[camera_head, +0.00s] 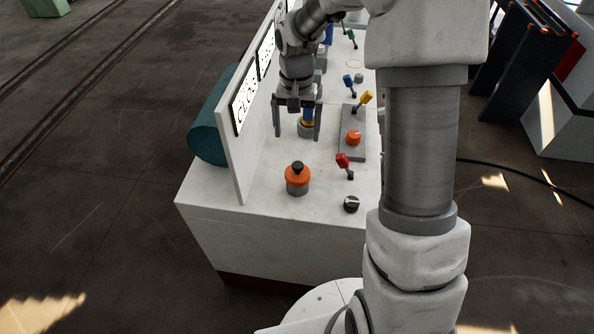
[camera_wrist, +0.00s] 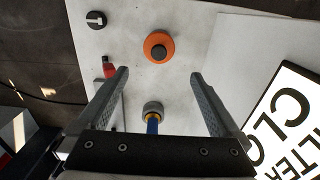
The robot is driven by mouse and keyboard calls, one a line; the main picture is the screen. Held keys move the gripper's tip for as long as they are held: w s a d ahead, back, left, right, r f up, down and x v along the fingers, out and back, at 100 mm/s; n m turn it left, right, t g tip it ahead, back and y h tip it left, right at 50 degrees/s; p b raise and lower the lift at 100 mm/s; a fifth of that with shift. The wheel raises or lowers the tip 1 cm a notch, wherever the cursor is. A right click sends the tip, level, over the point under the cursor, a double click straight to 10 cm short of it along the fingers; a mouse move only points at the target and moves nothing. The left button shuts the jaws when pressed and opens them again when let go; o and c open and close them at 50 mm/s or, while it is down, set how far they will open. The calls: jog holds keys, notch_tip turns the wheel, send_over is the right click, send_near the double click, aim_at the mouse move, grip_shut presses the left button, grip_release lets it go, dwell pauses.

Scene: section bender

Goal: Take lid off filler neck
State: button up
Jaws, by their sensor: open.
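An orange lid with a black knob (camera_head: 298,174) sits on a short grey filler neck (camera_head: 298,190) near the front of the white bench top. In the wrist view the orange lid (camera_wrist: 158,46) lies just beyond my fingertips, roughly centred between them. My gripper (camera_head: 298,136) is open, pointing down, behind the lid in the head view and apart from it; it also shows in the wrist view (camera_wrist: 160,74). A blue and yellow piece on a grey round base (camera_head: 306,128) stands between or just behind my fingers; I cannot tell if they touch it. Nothing is held.
An upright white panel with signs (camera_head: 243,100) borders the bench on the left. To the right stand a red-handled lever (camera_head: 343,161), a black knob (camera_head: 351,204) and a grey box with an orange button (camera_head: 354,138). The bench top (camera_head: 250,205) around the lid is clear.

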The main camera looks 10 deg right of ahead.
aim_at(298, 164)
notch_tip(298, 164, down, 9)
jog(key=shift+f, duration=0.15)
jog(key=shift+w+d+f, duration=0.1)
jog(key=shift+f, duration=1.15)
jog(key=shift+w+d+f, duration=0.1)
jog(key=shift+f, duration=1.15)
jog(key=c, duration=1)
jog(key=shift+c, duration=0.2)
jog(key=shift+r, duration=0.1)
jog(key=shift+r, duration=0.45)
jog(key=r, duration=0.3)
jog(key=shift+w+d+r, duration=0.1)
jog(key=shift+w+r, duration=0.15)
jog(key=shift+w, duration=0.05)
jog(key=w+d+r, duration=0.4)
jog(key=w+r, duration=0.2)
jog(key=w, duration=0.4)
jog(key=shift+d+b, duration=0.35)
jog(key=shift+d, duration=0.05)
